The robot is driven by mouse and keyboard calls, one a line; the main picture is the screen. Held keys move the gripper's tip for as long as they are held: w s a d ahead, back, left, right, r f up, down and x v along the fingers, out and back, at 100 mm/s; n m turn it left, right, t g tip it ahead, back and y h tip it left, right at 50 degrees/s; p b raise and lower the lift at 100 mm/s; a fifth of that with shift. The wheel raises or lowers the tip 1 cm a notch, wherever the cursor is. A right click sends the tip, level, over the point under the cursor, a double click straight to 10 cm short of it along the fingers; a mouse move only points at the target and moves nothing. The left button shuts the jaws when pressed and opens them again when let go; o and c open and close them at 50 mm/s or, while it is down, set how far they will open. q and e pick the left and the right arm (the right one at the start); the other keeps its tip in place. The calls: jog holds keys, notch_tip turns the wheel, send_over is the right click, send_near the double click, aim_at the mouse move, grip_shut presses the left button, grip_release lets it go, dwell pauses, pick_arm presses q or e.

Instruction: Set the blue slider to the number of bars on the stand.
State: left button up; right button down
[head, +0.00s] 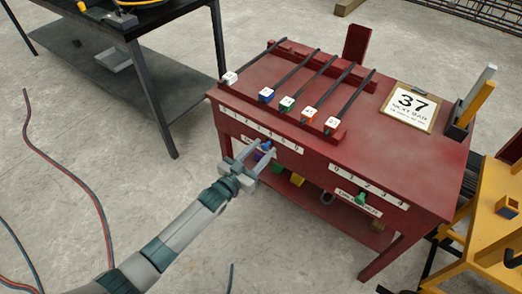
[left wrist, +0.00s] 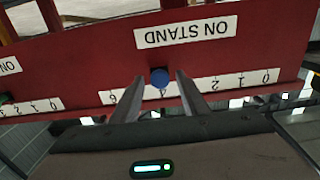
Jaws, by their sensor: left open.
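The red stand (head: 235,115) carries several dark bars (head: 320,85), with coloured, numbered tags at their near ends. On its front, the blue slider (head: 267,145) sits by a white number scale (head: 285,141). In the left wrist view the blue slider (left wrist: 160,77) shows as a round knob below the upside-down "ON STAND" label (left wrist: 187,31). It appears near the 4, but the fingers hide part of the scale and I cannot tell its exact setting. My left gripper (head: 256,160) is open, one finger on each side of the knob. My right gripper is not in view.
A green slider (head: 360,198) has its own scale to the right. A "37 NEXT BAR" card (head: 410,105) lies on the top. Coloured blocks lie beneath, including a yellow one (head: 297,179). A dark table (head: 150,25) stands left and a yellow cart (head: 500,235) right.

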aim_at(283, 148)
pick_arm(q)
jog(key=shift+c, duration=0.6)
grip_shut()
jog(key=s+d, duration=0.1)
jog(key=s+d+p, duration=0.1)
jog(key=d, duration=0.1)
jog(key=shift+s+d, duration=0.15)
jog(key=shift+s, duration=0.15)
jog(key=shift+s+d, duration=0.25)
jog(key=shift+d, duration=0.15)
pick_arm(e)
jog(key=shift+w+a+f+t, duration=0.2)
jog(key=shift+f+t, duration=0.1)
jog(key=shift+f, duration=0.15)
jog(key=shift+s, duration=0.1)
pick_arm(q)
jog(key=shift+o, duration=0.6)
grip_release()
jog(key=shift+a, duration=0.1)
